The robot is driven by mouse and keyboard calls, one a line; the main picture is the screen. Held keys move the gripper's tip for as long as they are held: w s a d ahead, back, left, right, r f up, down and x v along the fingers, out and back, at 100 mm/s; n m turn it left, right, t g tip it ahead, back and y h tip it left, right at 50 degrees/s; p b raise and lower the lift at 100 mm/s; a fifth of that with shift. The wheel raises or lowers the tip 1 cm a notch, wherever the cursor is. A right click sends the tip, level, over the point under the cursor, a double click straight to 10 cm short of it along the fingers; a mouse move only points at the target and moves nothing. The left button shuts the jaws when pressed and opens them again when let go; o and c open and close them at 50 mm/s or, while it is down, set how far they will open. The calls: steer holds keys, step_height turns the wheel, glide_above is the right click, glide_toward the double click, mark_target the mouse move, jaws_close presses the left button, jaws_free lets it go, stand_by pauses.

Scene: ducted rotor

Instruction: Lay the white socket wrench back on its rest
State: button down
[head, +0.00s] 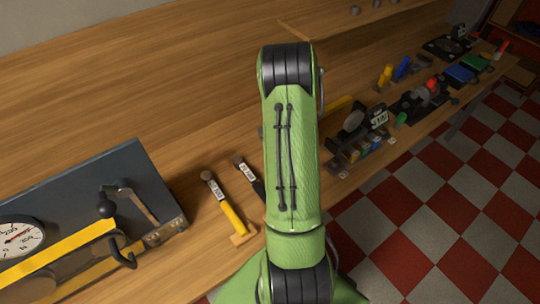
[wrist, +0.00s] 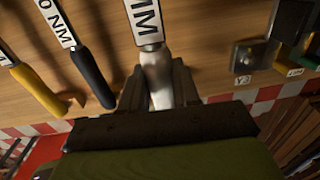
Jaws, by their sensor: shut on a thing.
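The wrench's far end runs out of the top of the picture. I cannot tell whether it touches the wooden bench (wrist: 205,35). In the head view my green arm hides the gripper and the white wrench. The white wrench's own rest cannot be made out.
A yellow-handled wrench (head: 232,216) and a dark-handled wrench (head: 250,178) lie left of my arm; both also show left of my gripper in the wrist view. A dark panel with a gauge (head: 18,237) stands farther left. Small parts (head: 362,145) line the bench's right edge.

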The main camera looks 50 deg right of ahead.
step_height(320, 180, down, 8)
steer(key=shift+s+r, duration=0.15)
steer(key=shift+r, duration=0.1)
steer(key=shift+s, duration=0.1)
steer(key=c, duration=0.8)
jaws_free()
